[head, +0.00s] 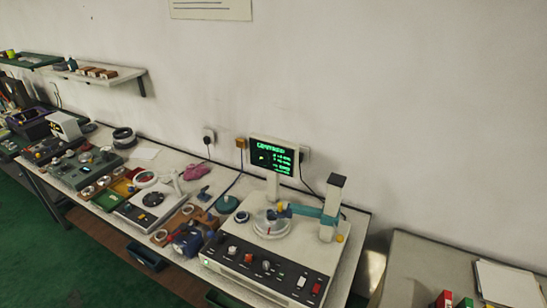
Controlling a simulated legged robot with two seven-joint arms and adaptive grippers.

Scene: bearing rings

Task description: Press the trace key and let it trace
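A measuring machine with a dark front panel (275,274) stands at the right end of the long bench. The panel carries several knobs, a white key (301,282) and a red key (316,289). Their labels are too small to read, so I cannot tell which is the trace key. A round clear-looking turntable (271,229) sits on top. A teal arm (306,211) reaches over it from an upright column (331,207). The screen (275,157) behind shows green text and a small round figure. A green lamp (206,262) glows at the panel's left. Neither gripper is in view.
The bench left of the machine is crowded with a blue device (187,241), a white-topped instrument (149,204), rings and boxes. A gap separates the bench from a right table with a red box (444,299) and papers (506,284). A shelf (97,74) hangs at upper left.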

